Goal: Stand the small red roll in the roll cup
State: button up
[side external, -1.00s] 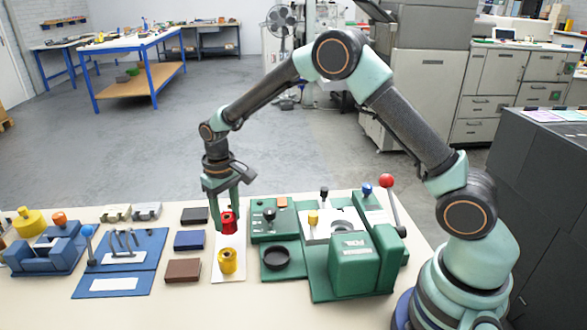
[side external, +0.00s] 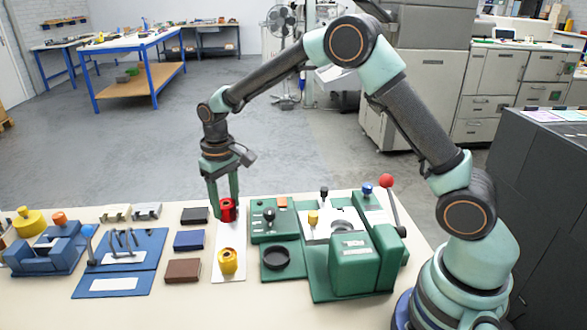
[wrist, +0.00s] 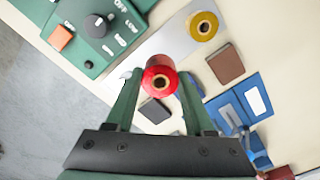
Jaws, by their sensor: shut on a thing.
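The small red roll (side external: 227,209) is upright between the fingers of my gripper (side external: 224,205), over the far part of the white strip. My gripper is shut on it, with one finger on each side. In the wrist view the roll (wrist: 159,78) shows its top end and core hole between the fingertips. I cannot tell whether its bottom is clear of the strip. A round black cup (side external: 276,248), which looks like the roll cup, sits on the green base to the right and nearer the camera. It looks empty.
A yellow roll (side external: 228,262) stands at the near end of the white strip (side external: 228,238). Black, blue and brown blocks lie left of the strip. The green machine (side external: 353,262) with a red-knobbed lever (side external: 387,181) stands right of the cup.

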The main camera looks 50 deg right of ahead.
jog(key=s+d, duration=0.2)
jog(key=s, duration=1.1)
jog(key=shift+a+f, duration=0.15)
jog(key=shift+f, duration=2.6)
jog(key=shift+f, duration=0.6)
jog(key=o, duration=1)
notch_tip(320, 180, up, 11)
